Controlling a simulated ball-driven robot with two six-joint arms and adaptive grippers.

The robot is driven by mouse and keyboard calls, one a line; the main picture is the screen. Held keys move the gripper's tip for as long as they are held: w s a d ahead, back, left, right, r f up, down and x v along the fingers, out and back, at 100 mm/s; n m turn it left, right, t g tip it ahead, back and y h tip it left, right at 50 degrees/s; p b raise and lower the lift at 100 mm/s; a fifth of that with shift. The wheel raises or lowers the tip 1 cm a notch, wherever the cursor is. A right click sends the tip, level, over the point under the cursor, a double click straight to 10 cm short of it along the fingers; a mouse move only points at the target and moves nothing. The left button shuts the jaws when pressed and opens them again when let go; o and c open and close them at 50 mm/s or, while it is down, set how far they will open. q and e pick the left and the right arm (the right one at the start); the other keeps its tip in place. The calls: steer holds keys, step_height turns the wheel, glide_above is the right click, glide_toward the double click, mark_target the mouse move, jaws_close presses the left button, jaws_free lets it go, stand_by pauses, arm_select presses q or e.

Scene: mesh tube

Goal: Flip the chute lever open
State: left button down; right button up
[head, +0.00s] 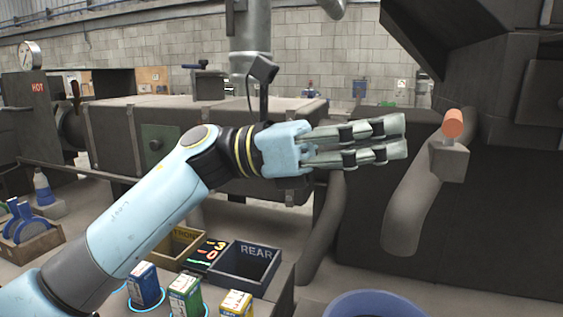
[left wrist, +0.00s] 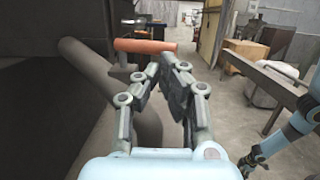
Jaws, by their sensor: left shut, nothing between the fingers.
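The chute lever has an orange cylindrical handle (head: 453,123) on a grey block at the top of a bent grey pipe, right of centre in the head view. In the left wrist view the orange handle (left wrist: 145,46) lies crosswise just beyond the fingertips. My left gripper (head: 404,137) points right toward the lever, its fingers shut with nothing between them. A small gap separates the fingertips from the lever block in the head view. In the left wrist view my right gripper (left wrist: 250,163) hangs low at the right edge, small and unclear.
A large dark machine body (head: 500,200) stands behind the lever. Below my left arm are an open REAR bin (head: 243,268), a FRONT bin (head: 180,243) and several small boxes. A blue round tub (head: 375,305) is at the bottom. Open floor shows at right in the wrist view.

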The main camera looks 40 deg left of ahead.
arm_select(q)
steer(key=b+v, duration=0.2)
steer(key=v, duration=0.6)
steer(key=shift+a, duration=0.35)
arm_select(e)
steer(key=f, duration=0.3)
steer(key=shift+w+d, duration=0.1)
steer(key=shift+d, duration=0.1)
steer(key=shift+a, duration=0.1)
